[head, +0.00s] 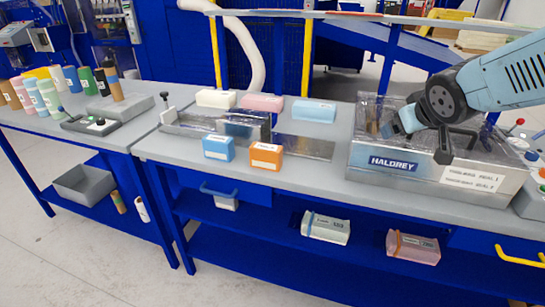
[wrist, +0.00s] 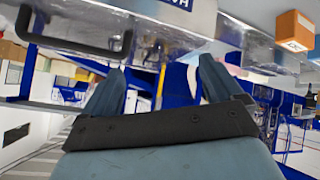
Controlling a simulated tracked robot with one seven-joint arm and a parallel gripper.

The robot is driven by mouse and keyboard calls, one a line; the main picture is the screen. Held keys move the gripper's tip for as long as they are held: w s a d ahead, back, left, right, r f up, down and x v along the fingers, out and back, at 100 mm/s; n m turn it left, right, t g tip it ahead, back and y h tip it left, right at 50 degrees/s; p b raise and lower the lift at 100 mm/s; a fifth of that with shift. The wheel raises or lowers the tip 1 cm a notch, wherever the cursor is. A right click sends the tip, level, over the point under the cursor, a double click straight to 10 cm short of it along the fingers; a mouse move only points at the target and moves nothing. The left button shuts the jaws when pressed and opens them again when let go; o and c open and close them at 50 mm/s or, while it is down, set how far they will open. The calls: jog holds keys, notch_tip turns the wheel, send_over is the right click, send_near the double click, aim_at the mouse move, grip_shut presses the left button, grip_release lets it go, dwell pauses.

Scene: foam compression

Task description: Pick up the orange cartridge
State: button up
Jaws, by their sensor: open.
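The orange cartridge (head: 266,157) is a small block with a white label on its front. It stands on the grey bench left of the HALDREY machine, just right of a similar blue block (head: 218,149). An orange labelled block (wrist: 294,33) also shows at the top right of the wrist view. My gripper (head: 404,120) is over the machine's top at the right, well apart from the cartridge. In the wrist view its two fingers (wrist: 162,80) are spread with nothing between them.
The HALDREY machine (head: 352,162) with a dark handle (wrist: 75,40) is close to my gripper. White (head: 216,98), pink (head: 262,103) and light blue (head: 314,111) blocks stand behind the cartridge. A metal fixture (head: 195,127) lies to its left. Bottles stand far left.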

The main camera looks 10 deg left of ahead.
jog(key=w+a+f+n+y, duration=0.2)
jog(key=w+a+f+n, duration=0.15)
jog(key=a, duration=0.25)
jog(key=n+g+y, duration=0.3)
jog(key=n+y, duration=0.3)
jog(key=y, duration=0.2)
send_near(271, 149)
jog(key=shift+x, duration=4.95)
jog(key=c, duration=1.4)
jog(key=shift+r, duration=0.1)
jog(key=shift+c, duration=0.2)
